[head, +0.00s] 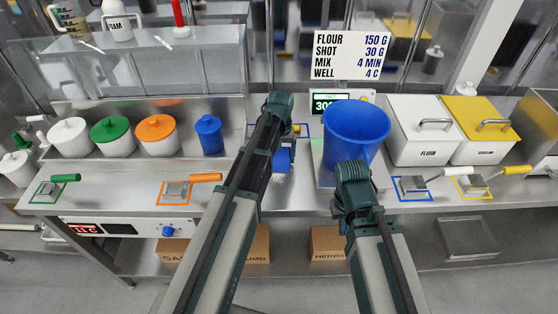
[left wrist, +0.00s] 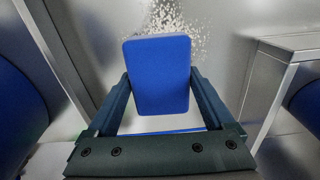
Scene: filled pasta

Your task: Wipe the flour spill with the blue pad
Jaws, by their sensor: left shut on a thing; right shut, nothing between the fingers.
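The blue pad (left wrist: 160,75) is held between the two fingers of my left gripper (left wrist: 158,95). In the head view the pad (head: 283,160) shows just beside my left arm, low over the steel counter. The flour spill (left wrist: 168,18) is a patch of white specks on the counter beyond the pad's far edge in the left wrist view; the pad covers part of it. Whether the pad touches the counter I cannot tell. My right gripper (head: 345,205) is shut and empty, in front of the blue pitcher near the counter's front edge.
A large blue pitcher (head: 355,128) stands on the scale to the right of the pad. A blue lidded canister (head: 209,134) stands to the left. White flour (head: 425,135) and yellow (head: 482,135) bins are at the right. Orange-handled scoop (head: 180,190) lies front left.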

